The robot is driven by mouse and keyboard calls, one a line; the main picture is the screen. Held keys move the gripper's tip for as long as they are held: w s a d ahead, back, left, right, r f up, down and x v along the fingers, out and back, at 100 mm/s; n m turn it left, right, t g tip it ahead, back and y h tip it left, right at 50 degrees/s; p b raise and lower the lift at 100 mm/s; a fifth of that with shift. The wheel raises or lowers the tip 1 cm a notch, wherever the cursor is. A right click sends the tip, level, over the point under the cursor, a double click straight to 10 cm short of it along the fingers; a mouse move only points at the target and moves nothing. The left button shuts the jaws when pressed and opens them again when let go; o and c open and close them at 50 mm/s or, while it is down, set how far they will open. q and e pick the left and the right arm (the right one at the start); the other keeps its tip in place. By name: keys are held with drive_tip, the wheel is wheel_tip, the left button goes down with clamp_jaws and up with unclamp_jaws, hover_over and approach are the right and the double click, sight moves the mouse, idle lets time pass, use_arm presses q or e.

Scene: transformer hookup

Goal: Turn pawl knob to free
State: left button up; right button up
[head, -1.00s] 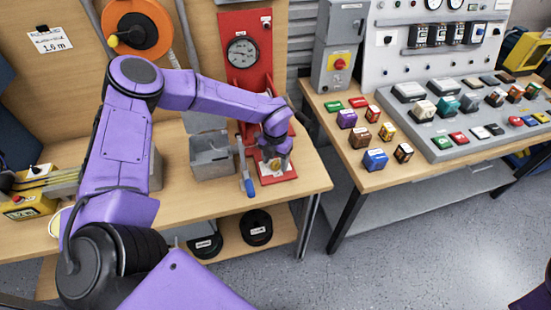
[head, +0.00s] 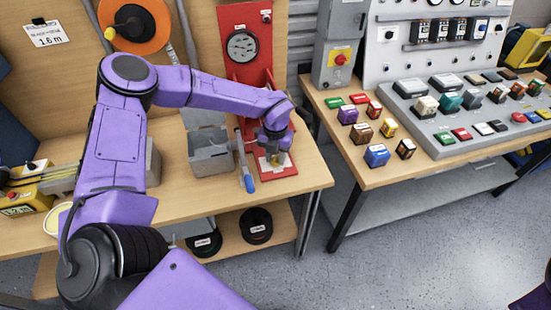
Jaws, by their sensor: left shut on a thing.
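A red stand (head: 243,90) with a round dial gauge (head: 242,47) is at the back of the wooden bench, with a red base plate (head: 284,170) at its foot. My left gripper (head: 277,157) points down over that base. It is shut on a small yellowish piece there, most likely the pawl knob; the gripper hides much of it, and its turn position cannot be read. A lever with a blue handle (head: 249,183) hangs just left of the gripper, apart from it. My right gripper is out of view.
A grey open box (head: 212,160) stands left of the lever. An orange spool (head: 150,32) hangs on the back board. Colored blocks (head: 376,155) and a control panel (head: 470,115) fill the right bench. Dark reels (head: 257,226) lie on the lower shelf.

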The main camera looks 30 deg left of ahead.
sight(275, 158)
use_arm(q)
drive_tip(key=n+b, duration=0.1)
drive_tip(key=n, duration=0.1)
drive_tip(key=n+b, duration=0.2)
drive_tip(key=shift+f+n+b, duration=0.2)
drive_tip(key=shift+n+b, duration=0.1)
drive_tip(key=n+b, duration=0.3)
drive_tip(key=shift+n, duration=0.3)
drive_tip(key=n+b, duration=0.4)
drive_tip(key=n, duration=0.1)
drive_tip(key=shift+r+n+b, duration=0.2)
drive_tip(key=shift+n+b, duration=0.8)
drive_tip(key=shift+b, duration=0.1)
drive_tip(key=shift+r, duration=0.1)
drive_tip(key=o, duration=1.1)
drive_tip(key=shift+c, duration=0.2)
wheel_tip(275, 158, up, 10)
drive_tip(key=shift+r+b, duration=0.2)
drive_tip(key=shift+b, duration=0.25)
